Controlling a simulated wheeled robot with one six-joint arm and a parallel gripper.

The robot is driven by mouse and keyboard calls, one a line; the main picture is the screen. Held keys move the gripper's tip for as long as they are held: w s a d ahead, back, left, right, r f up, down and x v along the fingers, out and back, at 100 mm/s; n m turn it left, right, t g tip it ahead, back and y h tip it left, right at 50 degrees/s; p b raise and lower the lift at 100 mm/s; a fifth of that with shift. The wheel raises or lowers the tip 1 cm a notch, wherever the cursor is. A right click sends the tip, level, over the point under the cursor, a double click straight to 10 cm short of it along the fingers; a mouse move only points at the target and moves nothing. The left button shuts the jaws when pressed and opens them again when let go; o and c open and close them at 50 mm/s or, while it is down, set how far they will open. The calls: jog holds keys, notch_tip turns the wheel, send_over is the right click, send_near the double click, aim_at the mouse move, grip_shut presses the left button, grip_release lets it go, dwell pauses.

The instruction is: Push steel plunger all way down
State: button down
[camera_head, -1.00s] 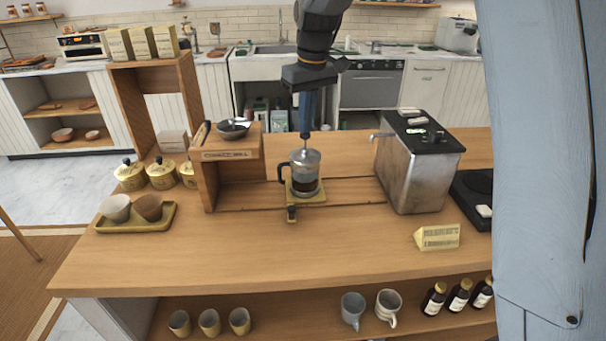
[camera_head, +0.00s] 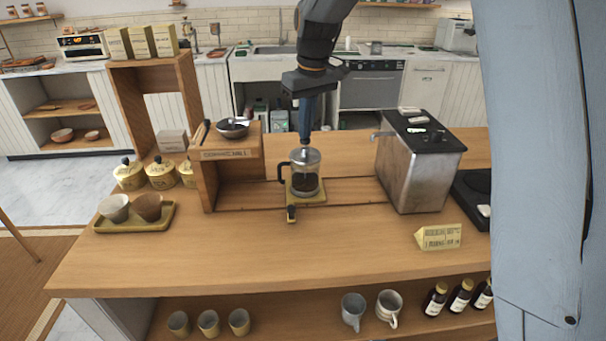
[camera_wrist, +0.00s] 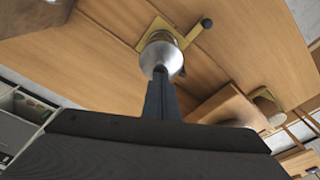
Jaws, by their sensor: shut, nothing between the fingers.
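A glass French press (camera_head: 305,184) with a steel lid and a dark handle on its left stands upright on a small yellow-tan base (camera_head: 316,198) on the counter. Dark contents show in its lower part. My gripper (camera_head: 305,140) is shut and empty and points down, with its tips right over the lid. In the wrist view, my fingertips (camera_wrist: 160,72) overlap the round steel lid (camera_wrist: 158,54). They look to be at its top, but I cannot tell whether they touch. The plunger knob is hidden behind the fingers, and the plunger's exact height is unclear.
A wooden stand (camera_head: 208,178) with a dark bowl (camera_head: 233,128) is to the left of the press. A steel machine (camera_head: 410,178) stands to the right. A tray (camera_head: 160,221) with two cups is at the left.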

jog(key=shift+f, duration=0.35)
jog(key=shift+r, duration=0.2)
notch_tip(320, 180, up, 8)
jog(key=p, duration=0.5)
jog(key=shift+p, duration=0.35)
jog(key=shift+f, duration=0.15)
jog(key=s+d+f+m+b, duration=0.1)
jog(key=s+d+f, duration=0.3)
jog(key=s, duration=0.5)
jog(key=s+d+f+m+b, duration=0.2)
jog(key=s+d+f+m, duration=0.1)
jog(key=s+f, duration=0.5)
jog(key=s+d+f+m+b, duration=0.2)
jog(key=s+d+f, duration=0.4)
jog(key=s, duration=0.4)
jog(key=shift+s+h, duration=0.2)
jog(key=shift+h, duration=0.2)
